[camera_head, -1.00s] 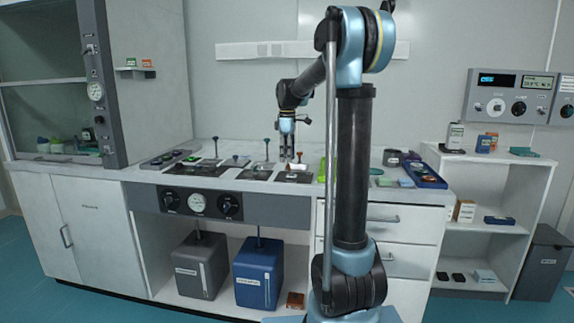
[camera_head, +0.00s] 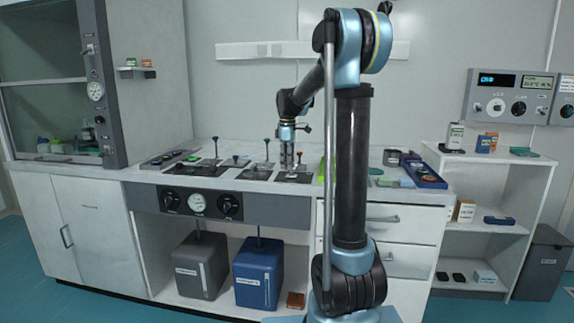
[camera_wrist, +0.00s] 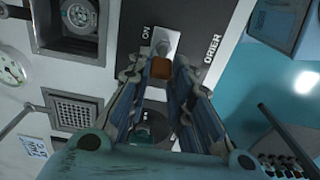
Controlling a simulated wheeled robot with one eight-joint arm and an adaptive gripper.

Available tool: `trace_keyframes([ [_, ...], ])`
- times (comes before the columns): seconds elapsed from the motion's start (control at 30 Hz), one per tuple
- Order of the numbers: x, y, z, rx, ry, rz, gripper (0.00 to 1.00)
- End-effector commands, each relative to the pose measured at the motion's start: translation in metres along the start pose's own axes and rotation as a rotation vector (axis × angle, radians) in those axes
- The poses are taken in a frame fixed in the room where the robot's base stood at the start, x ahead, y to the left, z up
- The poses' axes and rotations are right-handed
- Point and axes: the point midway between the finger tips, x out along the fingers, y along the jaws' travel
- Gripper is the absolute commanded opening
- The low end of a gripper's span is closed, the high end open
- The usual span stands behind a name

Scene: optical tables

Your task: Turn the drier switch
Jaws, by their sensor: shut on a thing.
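The drier switch (camera_wrist: 161,68) shows in the wrist view as a brown-orange tip by a pale metal plate. The plate lies on a dark panel marked ON and DRIER. My gripper (camera_wrist: 158,74) is shut on the switch, with one finger on each side of its tip. In the head view my gripper (camera_head: 289,166) points down at the right end of the row of bench fittings. The switch itself is hard to make out there behind the fingers.
Several upright knobbed stems, one of them blue-topped (camera_head: 266,142), stand left of my gripper on the bench. A dark control strip with a gauge (camera_head: 197,202) runs along the bench front. A blue tray (camera_head: 424,174) lies at the bench's right end.

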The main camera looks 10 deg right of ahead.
Motion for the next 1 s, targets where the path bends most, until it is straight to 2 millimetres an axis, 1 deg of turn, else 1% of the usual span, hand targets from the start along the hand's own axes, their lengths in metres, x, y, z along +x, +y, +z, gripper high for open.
trace_keyframes([
  [0.17, -0.001, 0.001, 0.002, 0.002, 0.024, 0.002, 0.00],
  [0.37, -0.002, 0.002, 0.008, 0.004, 0.112, 0.003, 0.00],
  [0.57, -0.003, 0.002, 0.017, 0.007, 0.271, 0.004, 0.00],
  [1.0, 0.001, 0.004, 0.040, 0.007, 0.684, 0.008, 0.00],
])
